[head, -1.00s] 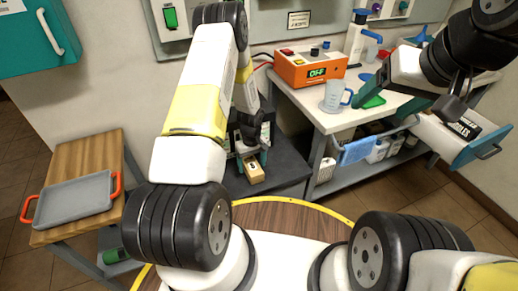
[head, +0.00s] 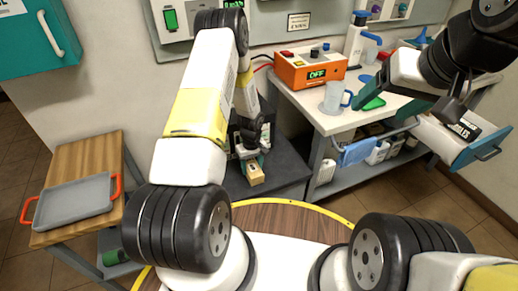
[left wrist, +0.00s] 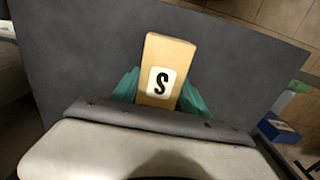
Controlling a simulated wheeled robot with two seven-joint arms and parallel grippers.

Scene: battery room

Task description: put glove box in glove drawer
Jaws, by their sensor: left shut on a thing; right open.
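A small tan box (head: 256,175) with a white label marked S is held in my left gripper (head: 255,165), low over the dark grey surface (head: 285,172) at the centre. In the left wrist view the box (left wrist: 168,60) stands between the teal fingers, which are shut on it. I cannot tell whether it touches the surface. A pulled-out drawer with a blue front (head: 482,148) is at the right; its dark label is partly hidden, ending in "LES". My right gripper (head: 396,104) is open and empty in front of the workbench, left of this drawer.
The white workbench (head: 312,112) carries an orange device (head: 310,68) reading OFF, a clear jug (head: 334,96) and bottles. A grey tray (head: 74,200) with red handles lies on a wooden table at left.

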